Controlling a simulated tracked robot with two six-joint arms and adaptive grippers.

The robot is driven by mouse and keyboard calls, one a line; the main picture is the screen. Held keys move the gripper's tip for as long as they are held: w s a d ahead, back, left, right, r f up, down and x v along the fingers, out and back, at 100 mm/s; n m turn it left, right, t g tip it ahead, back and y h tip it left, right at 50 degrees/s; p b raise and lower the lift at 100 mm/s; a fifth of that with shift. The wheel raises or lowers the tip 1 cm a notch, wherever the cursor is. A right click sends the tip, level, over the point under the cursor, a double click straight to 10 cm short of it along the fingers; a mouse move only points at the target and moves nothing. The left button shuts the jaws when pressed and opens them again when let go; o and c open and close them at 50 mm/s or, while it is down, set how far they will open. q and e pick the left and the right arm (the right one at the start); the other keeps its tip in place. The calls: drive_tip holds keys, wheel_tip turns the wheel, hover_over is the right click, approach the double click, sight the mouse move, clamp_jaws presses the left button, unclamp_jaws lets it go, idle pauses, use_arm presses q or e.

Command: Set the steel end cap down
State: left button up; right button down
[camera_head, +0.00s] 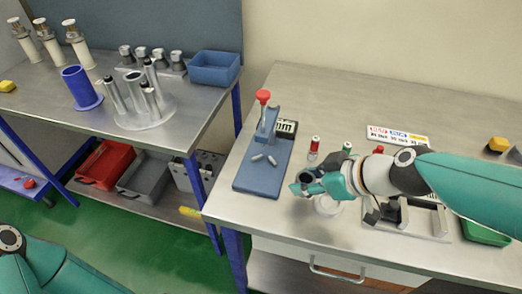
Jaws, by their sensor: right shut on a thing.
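My right arm comes in from the right over the nearer steel table. My right gripper (306,184) is shut on a small dark-and-grey round part, which I take for the steel end cap (306,177). The fingers cover much of it. The gripper is above the tabletop, just right of the blue press base and close to a pale round dish (327,206). Whether the cap touches anything below cannot be told. Only a link of my left arm shows at the bottom left; its gripper is out of view.
A blue press (264,158) with a red knob stands left of the gripper. Small red (314,146) and green (347,148) topped bottles stand behind. A metal fixture (412,218) and a green tray (486,232) lie right. The front-left tabletop (235,208) is clear.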

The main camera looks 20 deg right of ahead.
drive_tip(key=p, duration=0.2)
approach(253, 159)
wheel_tip(253, 159, down, 3)
drive_tip(key=shift+w+a+r, duration=0.15)
drive_tip(key=shift+w+r, duration=0.05)
drive_tip(key=w+a+p, duration=0.2)
drive_tip(key=w, duration=0.1)
drive_tip(key=shift+a, duration=0.1)
drive_tip(key=shift+w+f+b, duration=0.1)
drive_tip(key=shift+f+b, duration=0.7)
drive_tip(key=shift+f, duration=0.05)
drive_tip(key=shift+s+f, duration=0.15)
drive_tip(key=shift+s, duration=0.15)
drive_tip(key=c, duration=1)
unclamp_jaws()
drive_tip(key=shift+f, duration=0.1)
drive_tip(key=o, duration=0.3)
drive_tip(key=shift+w, duration=0.15)
drive_tip(key=shift+r, duration=0.25)
